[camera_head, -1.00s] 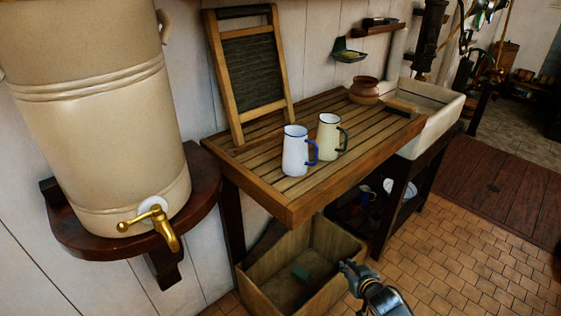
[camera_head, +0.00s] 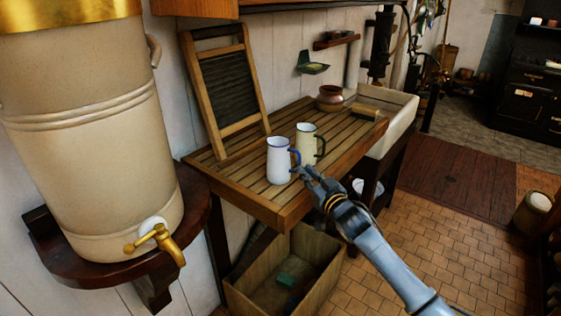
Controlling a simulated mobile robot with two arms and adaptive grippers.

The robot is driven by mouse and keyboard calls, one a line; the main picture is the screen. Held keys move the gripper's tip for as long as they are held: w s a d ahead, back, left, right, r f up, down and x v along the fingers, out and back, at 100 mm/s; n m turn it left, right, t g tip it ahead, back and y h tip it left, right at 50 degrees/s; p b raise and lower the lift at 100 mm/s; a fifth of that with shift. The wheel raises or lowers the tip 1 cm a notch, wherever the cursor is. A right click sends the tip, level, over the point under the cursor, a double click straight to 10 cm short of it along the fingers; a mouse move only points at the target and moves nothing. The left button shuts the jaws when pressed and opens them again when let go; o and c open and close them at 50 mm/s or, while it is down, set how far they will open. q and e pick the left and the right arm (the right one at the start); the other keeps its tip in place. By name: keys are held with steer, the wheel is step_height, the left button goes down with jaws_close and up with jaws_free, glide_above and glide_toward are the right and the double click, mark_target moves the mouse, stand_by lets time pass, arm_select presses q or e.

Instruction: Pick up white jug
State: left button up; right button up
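The white jug (camera_head: 279,161) with a blue rim and blue handle stands upright on the slatted wooden draining board (camera_head: 240,180), near its front left. A cream jug (camera_head: 305,146) with a dark green handle stands just behind it to the right. My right gripper (camera_head: 308,175) is at the board's front edge, close to the right of the white jug's handle. It holds nothing that I can see, and its fingers are too small and dark to tell open from shut. I cannot tell whether it touches the handle. My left gripper is not in view.
A washboard (camera_head: 229,90) leans on the wall behind the jugs. A brown pot (camera_head: 330,98) and a brush (camera_head: 364,112) lie farther back, by the sink (camera_head: 402,118). A large urn (camera_head: 90,140) with a brass tap stands left. A wooden crate (camera_head: 262,304) sits below the board.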

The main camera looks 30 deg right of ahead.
mark_target(300, 162)
steer(key=shift+w+r, duration=0.1)
steer(key=shift+w, duration=0.3)
steer(key=w, duration=0.1)
steer(key=w+p, duration=0.2)
steer(key=w, duration=0.1)
steer(key=shift+d+r, duration=0.25)
steer(key=shift+d, duration=0.1)
steer(key=shift+w+f, duration=0.1)
steer(key=shift+w, duration=0.4)
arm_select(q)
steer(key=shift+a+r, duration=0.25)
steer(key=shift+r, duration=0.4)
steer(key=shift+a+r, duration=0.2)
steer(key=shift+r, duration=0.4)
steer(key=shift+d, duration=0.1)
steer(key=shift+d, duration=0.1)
arm_select(e)
jaws_close()
